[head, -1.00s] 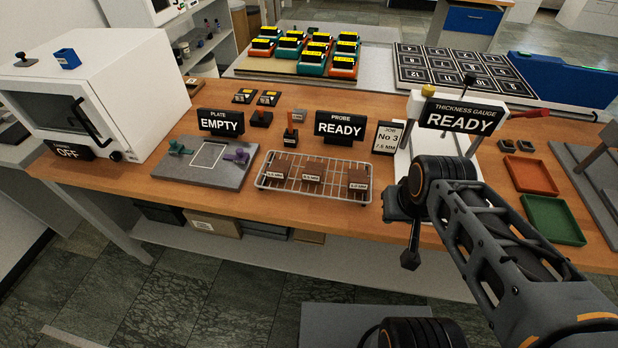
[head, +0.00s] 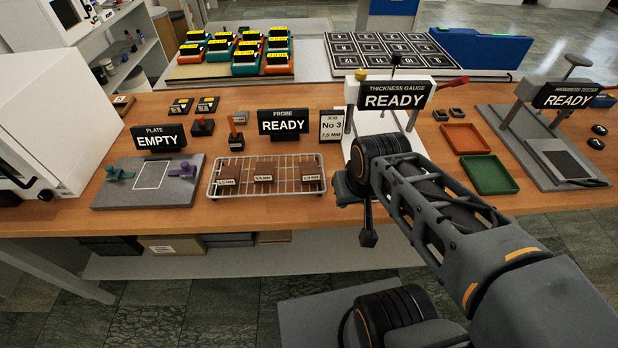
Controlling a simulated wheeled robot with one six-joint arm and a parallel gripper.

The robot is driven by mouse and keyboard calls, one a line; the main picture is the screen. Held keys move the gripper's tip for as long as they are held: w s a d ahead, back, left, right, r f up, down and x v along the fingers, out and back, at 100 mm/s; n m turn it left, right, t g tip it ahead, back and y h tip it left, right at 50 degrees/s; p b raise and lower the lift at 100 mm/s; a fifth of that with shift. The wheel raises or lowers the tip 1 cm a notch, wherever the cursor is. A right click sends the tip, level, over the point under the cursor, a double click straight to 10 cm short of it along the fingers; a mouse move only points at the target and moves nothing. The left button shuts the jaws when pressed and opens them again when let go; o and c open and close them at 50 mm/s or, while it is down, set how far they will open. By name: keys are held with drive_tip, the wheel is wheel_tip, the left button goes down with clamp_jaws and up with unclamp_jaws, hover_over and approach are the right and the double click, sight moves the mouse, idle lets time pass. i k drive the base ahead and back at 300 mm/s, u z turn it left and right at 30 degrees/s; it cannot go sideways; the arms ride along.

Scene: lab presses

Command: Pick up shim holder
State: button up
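No thing in view is labelled as a shim holder, and I cannot tell which one it is. Small black holders stand behind the wire rack: one (head: 202,126) by the PLATE sign, and one (head: 236,142) with an upright orange piece by the PROBE sign. The wire rack (head: 267,190) carries brown blocks with MM labels: left (head: 229,175), middle (head: 263,173) and right (head: 309,172). My gripper (head: 368,238) hangs in front of the bench edge, right of the rack and apart from it. Its fingers are too small and dark to read.
A grey plate (head: 120,196) with green and purple clamps lies left of the rack. The thickness gauge (head: 392,92) stands behind my arm. Red (head: 467,138) and green (head: 489,175) trays and a hardness tester (head: 550,160) are right. A white oven (head: 60,120) stands left.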

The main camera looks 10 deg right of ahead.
sight(310, 172)
drive_tip(key=z, duration=3.35)
drive_tip(key=k, duration=1.45)
drive_tip(key=u, duration=2.3)
